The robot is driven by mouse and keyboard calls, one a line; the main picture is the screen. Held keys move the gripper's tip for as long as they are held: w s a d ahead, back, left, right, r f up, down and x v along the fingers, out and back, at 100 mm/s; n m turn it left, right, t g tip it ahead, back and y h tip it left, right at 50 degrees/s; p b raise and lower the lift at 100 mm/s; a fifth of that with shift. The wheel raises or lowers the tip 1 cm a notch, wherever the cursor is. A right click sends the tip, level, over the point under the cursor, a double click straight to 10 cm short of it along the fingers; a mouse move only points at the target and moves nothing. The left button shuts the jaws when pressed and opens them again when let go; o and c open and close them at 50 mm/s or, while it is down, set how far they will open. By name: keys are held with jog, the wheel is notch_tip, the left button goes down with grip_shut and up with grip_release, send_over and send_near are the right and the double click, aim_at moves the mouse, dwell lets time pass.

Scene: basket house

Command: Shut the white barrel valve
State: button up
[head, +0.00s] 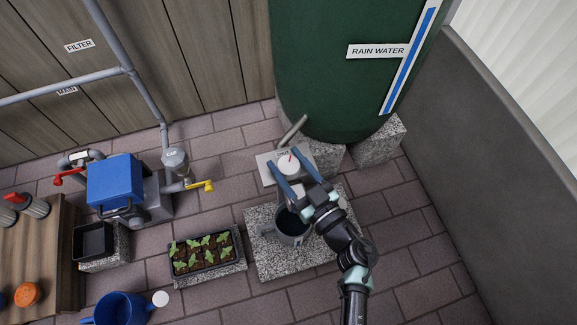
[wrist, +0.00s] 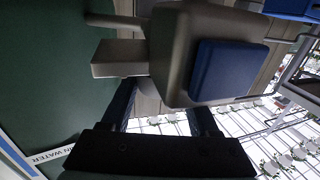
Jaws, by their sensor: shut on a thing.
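In the wrist view my dark fingers (wrist: 165,112) reach up to a pale fitting, and a beige block with a blue pad (wrist: 229,72) fills the upper middle. The knob's turn angle is hard to read.
A dark bucket (head: 291,238) stands on a stone slab (head: 263,262) below my gripper. A seedling tray (head: 205,275) is to its left. A blue-topped pump (head: 115,182), a yellow lever (head: 202,186) and red handles stand farther left. A grey wall (head: 500,150) bounds the right.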

jog(key=shift+s+f+n+g+y+b, duration=0.1)
jog(key=shift+f+n+g+y+b, duration=0.1)
jog(key=shift+n+g+y+b, duration=0.75)
jog(key=shift+f+n+g+y+b, duration=0.15)
jog(key=shift+n+g+y+b, duration=0.45)
jog(key=shift+b, duration=0.65)
jog(key=n+g+y+b, duration=0.2)
jog(key=g+b, duration=0.1)
jog(key=shift+r+y, duration=0.2)
jog(key=shift+y, duration=0.15)
jog(key=shift+d+r+n+g+b, duration=0.1)
jog(key=shift+n+g+b, duration=0.35)
jog(key=shift+g+b, duration=0.1)
jog(key=o, duration=1.4)
jog(key=shift+c, duration=0.2)
jog(key=p+v, duration=0.4)
jog(key=v, duration=0.9)
